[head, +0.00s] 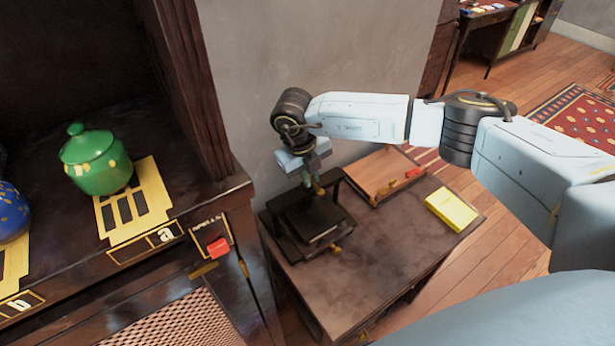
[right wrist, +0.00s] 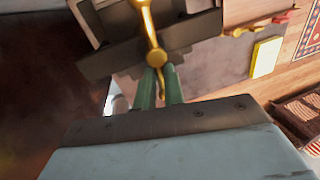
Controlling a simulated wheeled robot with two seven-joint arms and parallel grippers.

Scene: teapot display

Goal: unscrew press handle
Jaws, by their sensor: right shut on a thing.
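The press (head: 308,222) is a dark frame with a flat plate, standing on a small dark table (head: 390,245). Its brass handle (head: 319,188) shows at the top of the frame. In the right wrist view the brass handle (right wrist: 150,28) runs from the top edge down to a round knob between my green fingertips. My right gripper (head: 312,183) is above the press, pointing down, and shut on the handle; its fingers also show in the right wrist view (right wrist: 160,80). The threads of the handle are hidden. My left gripper is not in view.
A wooden board (head: 383,174) with a red-handled piece and a yellow block (head: 451,209) lie on the table to the right. On the left, a cabinet holds a green teapot (head: 97,163) and a red button (head: 218,247). The table's front is clear.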

